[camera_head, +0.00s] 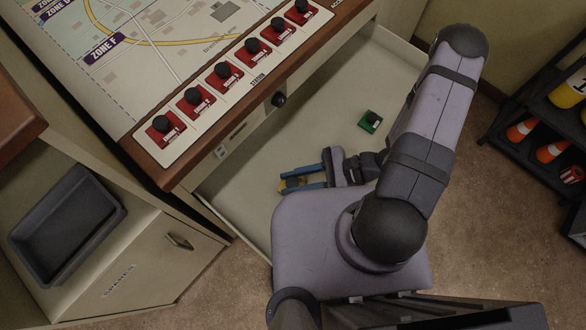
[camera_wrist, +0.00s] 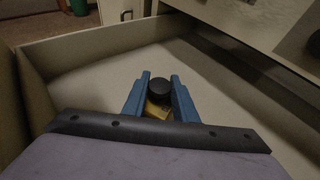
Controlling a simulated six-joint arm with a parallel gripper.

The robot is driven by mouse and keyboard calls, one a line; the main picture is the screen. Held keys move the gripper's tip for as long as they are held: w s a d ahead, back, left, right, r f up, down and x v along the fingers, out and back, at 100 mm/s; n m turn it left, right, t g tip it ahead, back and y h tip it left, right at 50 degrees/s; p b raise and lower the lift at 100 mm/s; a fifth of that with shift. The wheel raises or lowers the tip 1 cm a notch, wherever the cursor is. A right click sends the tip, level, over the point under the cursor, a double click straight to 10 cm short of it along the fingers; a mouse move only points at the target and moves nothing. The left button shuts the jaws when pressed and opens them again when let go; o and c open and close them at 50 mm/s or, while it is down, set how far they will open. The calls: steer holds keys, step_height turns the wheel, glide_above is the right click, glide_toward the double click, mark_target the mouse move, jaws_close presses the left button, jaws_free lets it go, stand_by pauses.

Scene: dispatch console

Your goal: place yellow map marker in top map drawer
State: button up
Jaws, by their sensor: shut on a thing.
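The yellow map marker (camera_wrist: 157,104), with a black knob on top, is between the two blue fingers of my gripper (camera_wrist: 159,95) in the wrist view. In the head view, my gripper (camera_head: 304,178) is shut on the marker (camera_head: 291,184), over the floor of the open top map drawer (camera_head: 248,189). I cannot tell whether the marker touches the drawer floor. A green marker (camera_head: 370,121) with a dark knob lies in the same drawer, to the right.
Several red markers with black knobs (camera_head: 222,75) stand in a row on the map table's edge above the drawer. A grey bin (camera_head: 66,225) sits on the cabinet at left. A dark rack with orange cones (camera_head: 552,150) stands at right.

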mark_target(293, 181)
steer(key=shift+f+b, duration=0.3)
steer(key=shift+f, duration=0.2)
steer(key=o, duration=1)
steer(key=shift+o, duration=0.2)
steer(key=shift+r, duration=0.2)
steer(key=shift+r+p, duration=0.65)
steer(key=shift+p, duration=0.05)
steer(key=v, duration=0.5)
steer(key=shift+d+f+b, duration=0.15)
steer(key=shift+d+b, duration=0.1)
steer(key=shift+b, duration=0.1)
step_height(293, 181, up, 7)
steer(key=shift+a+p, duration=0.25)
steer(key=shift+p, duration=0.15)
